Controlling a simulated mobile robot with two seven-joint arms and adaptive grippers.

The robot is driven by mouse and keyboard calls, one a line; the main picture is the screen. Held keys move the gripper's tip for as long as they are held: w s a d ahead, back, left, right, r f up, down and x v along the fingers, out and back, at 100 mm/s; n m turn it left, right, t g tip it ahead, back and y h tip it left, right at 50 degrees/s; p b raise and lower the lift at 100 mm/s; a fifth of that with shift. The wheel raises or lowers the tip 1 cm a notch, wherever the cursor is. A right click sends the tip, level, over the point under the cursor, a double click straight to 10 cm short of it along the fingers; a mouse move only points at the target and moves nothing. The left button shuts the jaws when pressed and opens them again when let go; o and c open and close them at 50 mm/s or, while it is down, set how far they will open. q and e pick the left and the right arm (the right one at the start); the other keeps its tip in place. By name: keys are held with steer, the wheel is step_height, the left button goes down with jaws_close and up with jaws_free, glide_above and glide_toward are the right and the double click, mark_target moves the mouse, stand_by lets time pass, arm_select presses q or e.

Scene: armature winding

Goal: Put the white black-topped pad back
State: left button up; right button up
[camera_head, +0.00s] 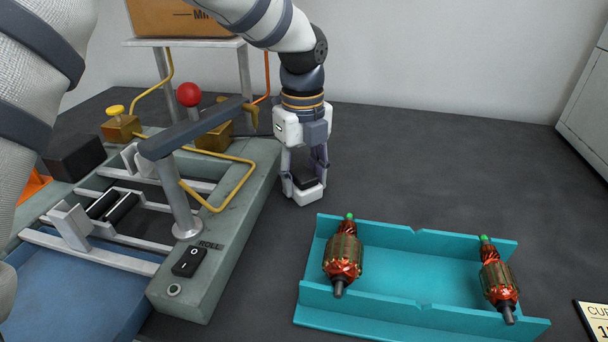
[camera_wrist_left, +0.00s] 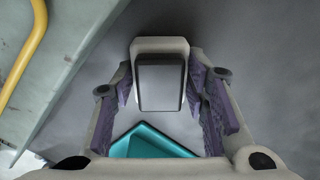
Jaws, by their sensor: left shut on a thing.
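The white pad with a black top (camera_head: 308,195) is at the back middle of the dark table, between the machine and the teal tray. My left gripper (camera_head: 304,176) points straight down over it and is shut on it. In the left wrist view the pad (camera_wrist_left: 160,47) sits between the two fingers (camera_wrist_left: 163,98), its dark top facing the camera. I cannot tell whether its underside touches the table. My right gripper is not in view.
The green-grey machine (camera_head: 225,250) with a red-knobbed lever (camera_head: 188,95) and yellow tubing (camera_head: 240,185) stands close on the left. The teal tray (camera_head: 410,310) holds two copper armatures (camera_head: 342,260) in front.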

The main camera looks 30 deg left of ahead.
mark_target(303, 173)
arm_select(q)
steer(key=o, duration=1.2)
step_height(303, 173, up, 12)
steer(key=shift+r, duration=0.15)
